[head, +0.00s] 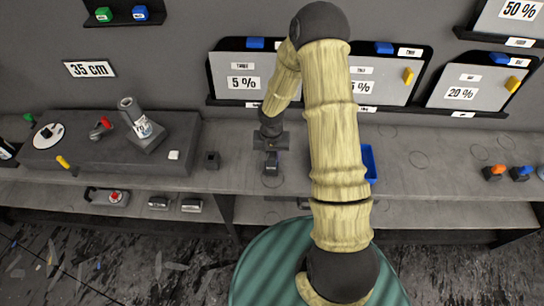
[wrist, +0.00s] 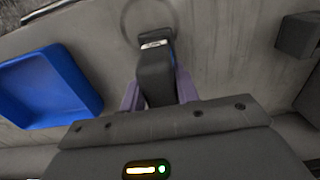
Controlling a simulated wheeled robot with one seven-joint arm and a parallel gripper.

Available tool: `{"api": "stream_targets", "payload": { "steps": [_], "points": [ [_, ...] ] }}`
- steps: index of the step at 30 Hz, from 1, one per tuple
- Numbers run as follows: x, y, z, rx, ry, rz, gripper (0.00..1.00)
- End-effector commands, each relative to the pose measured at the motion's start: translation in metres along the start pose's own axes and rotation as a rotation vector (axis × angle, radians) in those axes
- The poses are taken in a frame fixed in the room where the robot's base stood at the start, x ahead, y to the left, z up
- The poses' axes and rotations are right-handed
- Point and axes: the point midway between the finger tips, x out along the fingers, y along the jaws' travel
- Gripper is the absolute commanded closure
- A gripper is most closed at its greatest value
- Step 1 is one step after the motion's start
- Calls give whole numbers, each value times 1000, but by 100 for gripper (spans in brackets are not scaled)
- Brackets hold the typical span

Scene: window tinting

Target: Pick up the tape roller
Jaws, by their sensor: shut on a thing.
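My gripper (head: 271,153) points down over the grey bench behind the front edge, left of my arm. In the wrist view its purple fingers (wrist: 158,92) are shut on the sides of a dark, blocky thing with a pale band at its far end, which I take for the tape roller (wrist: 155,65). It also shows as a small black shape under my gripper in the head view (head: 271,165). A drawn circle lies on the bench by its end. I cannot tell whether it touches the bench.
A blue tray (wrist: 55,90) lies beside my gripper, partly behind my arm in the head view (head: 369,163). A small black block (head: 211,160) stands to the left. A raised grey block (head: 100,165) carries several tools. Film panels (head: 242,82) line the wall. The bench right of the tray is mostly clear.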

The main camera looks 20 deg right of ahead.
Motion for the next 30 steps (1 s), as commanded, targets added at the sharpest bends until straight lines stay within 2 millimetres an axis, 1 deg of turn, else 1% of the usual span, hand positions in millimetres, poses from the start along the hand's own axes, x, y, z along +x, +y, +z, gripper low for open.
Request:
{"api": "stream_targets", "payload": {
  "steps": [5, 12, 16, 21, 30],
  "points": [
    [-21, 0, -1, 1, 4, -1, 97],
    [-66, 0, -1, 2, 5, -2, 97],
    [-85, 0, -1, 3, 4, -2, 97],
    [-95, 0, 0, 1, 1, -1, 97],
    [-96, 0, 0, 1, 0, -1, 97]
  ]
}}
